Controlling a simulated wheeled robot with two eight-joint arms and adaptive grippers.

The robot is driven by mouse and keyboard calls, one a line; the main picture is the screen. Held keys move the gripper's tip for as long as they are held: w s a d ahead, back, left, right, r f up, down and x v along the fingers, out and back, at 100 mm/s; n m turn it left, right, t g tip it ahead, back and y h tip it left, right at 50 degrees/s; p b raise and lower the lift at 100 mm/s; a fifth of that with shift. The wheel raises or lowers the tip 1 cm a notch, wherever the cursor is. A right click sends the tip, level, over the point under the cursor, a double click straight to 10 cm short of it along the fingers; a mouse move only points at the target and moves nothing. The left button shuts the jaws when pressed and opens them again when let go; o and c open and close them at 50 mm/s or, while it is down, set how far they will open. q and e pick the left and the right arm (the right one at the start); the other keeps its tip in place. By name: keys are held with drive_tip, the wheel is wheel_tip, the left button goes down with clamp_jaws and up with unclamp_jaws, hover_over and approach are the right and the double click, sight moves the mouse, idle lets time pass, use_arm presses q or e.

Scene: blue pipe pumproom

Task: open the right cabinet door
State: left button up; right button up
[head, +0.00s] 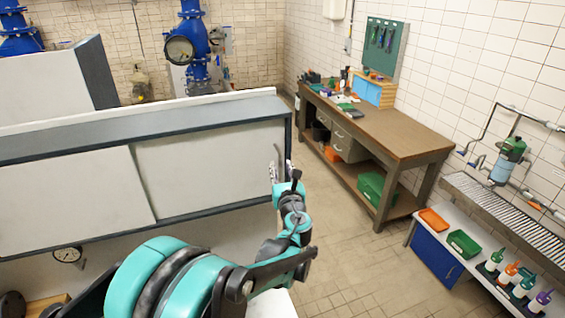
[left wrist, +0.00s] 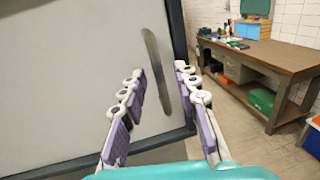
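The right cabinet door (head: 205,165) is a pale grey panel in a dark frame, beside the left door panel (head: 70,200). It looks closed. In the left wrist view the door (left wrist: 70,80) fills the left side, with a long grey vertical handle (left wrist: 157,65) near its right edge. My left gripper (head: 279,172) is at the door's right end in the head view. In the left wrist view its fingers (left wrist: 160,90) are open, one on each side of the handle's line. I cannot tell whether they touch it. My right gripper is out of view.
A wooden workbench (head: 395,130) with tools and bins stands to the right. A low shelf with an orange tray (head: 433,219), a green tray (head: 463,243) and several bottles is at the lower right. Tiled floor (head: 335,245) between cabinet and bench is clear.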

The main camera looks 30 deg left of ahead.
use_arm(q)
drive_tip(key=shift+x, duration=1.15)
drive_tip(key=shift+s, duration=0.1)
clamp_jaws()
